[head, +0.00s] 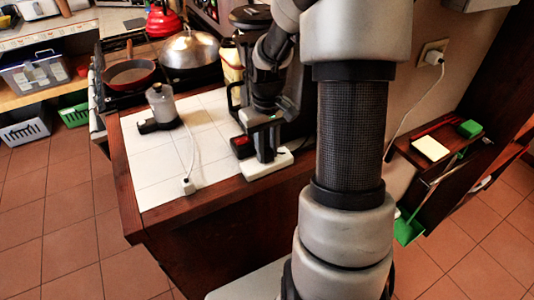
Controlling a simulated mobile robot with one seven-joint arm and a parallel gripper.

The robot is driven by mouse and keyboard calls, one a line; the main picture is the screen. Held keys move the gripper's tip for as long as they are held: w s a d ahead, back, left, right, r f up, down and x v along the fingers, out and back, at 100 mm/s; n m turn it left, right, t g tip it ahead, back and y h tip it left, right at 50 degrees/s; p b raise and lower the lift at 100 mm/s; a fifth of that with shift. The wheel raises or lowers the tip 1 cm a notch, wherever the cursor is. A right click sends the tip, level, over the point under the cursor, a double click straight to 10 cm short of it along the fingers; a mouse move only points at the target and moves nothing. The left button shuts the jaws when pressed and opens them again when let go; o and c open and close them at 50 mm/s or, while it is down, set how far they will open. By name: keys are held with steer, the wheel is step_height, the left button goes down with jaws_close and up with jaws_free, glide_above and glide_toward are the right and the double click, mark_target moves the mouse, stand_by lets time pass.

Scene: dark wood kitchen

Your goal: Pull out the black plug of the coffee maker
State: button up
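My gripper (266,138) points down at the right front edge of the white-tiled counter. It is just above a white block (265,166) that looks like a power strip. Dark upright pieces show between the gripper and the block. I cannot tell which of them is the black plug or whether the fingers are closed on it. A black appliance (251,17), probably the coffee maker, stands behind the gripper against the wall. My arm hides much of it, and its cable cannot be made out.
A grey appliance (160,104) stands on the tiles; its white cable ends in a loose white plug (188,186). A dark part with a red patch (241,142) is just left of my gripper. A pan (130,74) and lidded wok (190,52) are behind. A white plug (433,58) sits in the wall socket.

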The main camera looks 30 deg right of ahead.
mark_target(266, 149)
jaws_close()
steer(key=shift+r, duration=0.1)
steer(key=shift+r+p, duration=2.4)
steer(key=shift+r, duration=0.55)
steer(key=shift+a, duration=0.1)
